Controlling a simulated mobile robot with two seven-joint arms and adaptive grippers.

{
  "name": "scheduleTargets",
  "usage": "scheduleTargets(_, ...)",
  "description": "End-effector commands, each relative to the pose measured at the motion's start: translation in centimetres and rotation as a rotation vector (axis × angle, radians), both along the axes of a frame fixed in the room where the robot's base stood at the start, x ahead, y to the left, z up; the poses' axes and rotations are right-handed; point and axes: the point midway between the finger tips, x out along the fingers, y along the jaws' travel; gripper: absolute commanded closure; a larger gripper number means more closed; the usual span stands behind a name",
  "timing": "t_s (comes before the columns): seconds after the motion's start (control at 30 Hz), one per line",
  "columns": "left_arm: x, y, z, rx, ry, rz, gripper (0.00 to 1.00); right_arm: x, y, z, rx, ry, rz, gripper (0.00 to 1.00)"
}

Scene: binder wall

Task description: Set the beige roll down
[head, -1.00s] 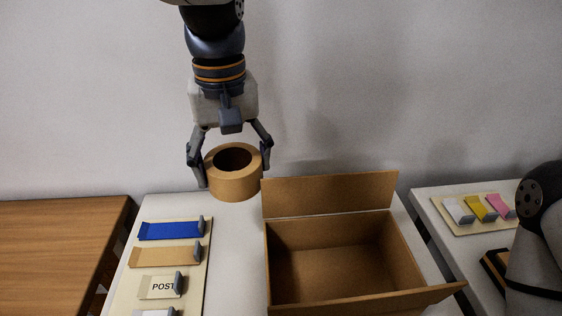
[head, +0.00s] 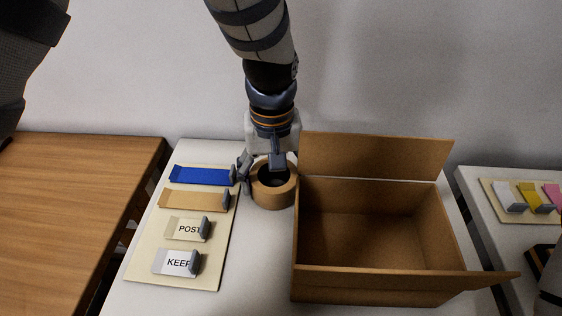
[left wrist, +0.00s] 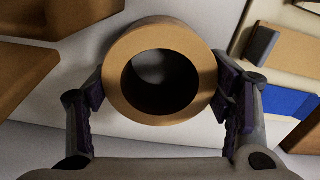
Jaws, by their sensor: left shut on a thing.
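The beige roll (head: 272,200) is a wide tape ring in the narrow gap between the label board and the open cardboard box. My left gripper (head: 266,176) is shut on it from above, and the roll hangs level at or just above the white table; I cannot tell whether it touches. In the left wrist view the roll (left wrist: 160,32) sits between both fingers, hole toward the camera. The right finger is partly hidden behind the roll and box in the head view. My right gripper is not in view.
The cardboard box (head: 375,285) stands close to the roll's right, flaps open. The label board (head: 150,278) with blue, tan, POST and KEEP strips lies to its left. A wooden table (head: 70,220) is far left. A board with coloured strips (head: 500,198) lies on the right table.

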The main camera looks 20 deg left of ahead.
Motion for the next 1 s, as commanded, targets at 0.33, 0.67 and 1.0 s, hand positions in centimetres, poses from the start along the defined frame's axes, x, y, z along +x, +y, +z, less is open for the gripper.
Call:
scheduleTargets(0.33,0.0,0.0,-0.1,0.000,-0.001,0.000,0.07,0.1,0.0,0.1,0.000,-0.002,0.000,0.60)
scheduleTargets(0.67,0.1,0.0,0.2,0.000,-0.004,0.000,0.07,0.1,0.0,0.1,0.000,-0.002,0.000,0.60)
scheduleTargets(1.0,0.2,0.0,9.1,0.000,-0.017,-0.001,0.07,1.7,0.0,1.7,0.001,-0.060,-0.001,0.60)
